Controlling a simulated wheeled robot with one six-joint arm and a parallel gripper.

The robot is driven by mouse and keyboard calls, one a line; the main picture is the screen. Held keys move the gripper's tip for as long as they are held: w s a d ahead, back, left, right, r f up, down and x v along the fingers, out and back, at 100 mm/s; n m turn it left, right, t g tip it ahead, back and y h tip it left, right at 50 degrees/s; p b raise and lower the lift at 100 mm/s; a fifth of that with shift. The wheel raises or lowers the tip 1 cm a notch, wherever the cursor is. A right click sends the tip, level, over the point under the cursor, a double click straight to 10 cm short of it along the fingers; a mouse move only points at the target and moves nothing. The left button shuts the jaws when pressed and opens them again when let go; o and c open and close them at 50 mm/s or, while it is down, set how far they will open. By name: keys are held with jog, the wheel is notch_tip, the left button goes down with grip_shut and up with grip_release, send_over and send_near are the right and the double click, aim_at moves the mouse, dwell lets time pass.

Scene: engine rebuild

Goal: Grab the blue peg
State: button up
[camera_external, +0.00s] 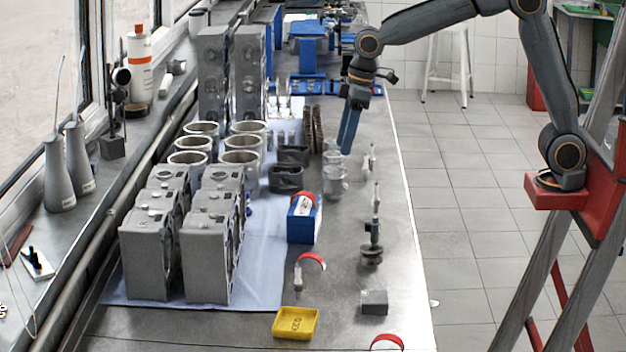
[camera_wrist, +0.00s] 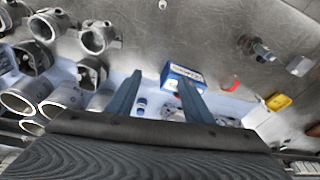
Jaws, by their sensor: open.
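My gripper (camera_external: 347,148) has long blue fingers and points down above the bench, near the grey metal cups and rings. In the wrist view my gripper (camera_wrist: 159,79) is open, its two fingers apart with nothing held between them. Small blue pieces (camera_wrist: 141,101) lie on the light cloth beyond, seen between the fingers. A small blue piece (camera_external: 249,211) also shows beside the grey engine blocks in the external view. I cannot tell whether any of these is the blue peg; they are too small and blurred.
A blue-and-white box (camera_external: 302,226) stands on the bench, with a yellow tray (camera_external: 296,334) nearer the camera. Grey engine blocks (camera_external: 207,262) and cylinder rings (camera_external: 240,160) crowd the blue cloth (camera_external: 268,285). Small metal parts line the right; bare bench lies around the grey block (camera_external: 374,302).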

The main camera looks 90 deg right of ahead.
jog(key=w+d+f+n+t+b, duration=0.1)
jog(key=w+f+n+t+b, duration=0.2)
jog(key=w, duration=2)
jog(key=shift+m+g+y, duration=0.3)
jog(key=shift+m+g, duration=0.3)
jog(key=shift+g, duration=0.1)
jog(key=shift+s+d+f+p+x, duration=0.15)
jog(key=shift+s+p+x, duration=0.3)
jog(key=shift+x, duration=1.65)
jog(key=shift+s+f+p+x, duration=0.15)
jog(key=shift+s+p+x, duration=0.25)
jog(key=shift+x, duration=1.7)
jog(key=shift+s+d+f+p+x, duration=0.2)
jog(key=shift+p+x, duration=0.4)
jog(key=shift+x, duration=1.5)
jog(key=shift+a+r, duration=0.1)
grip_shut()
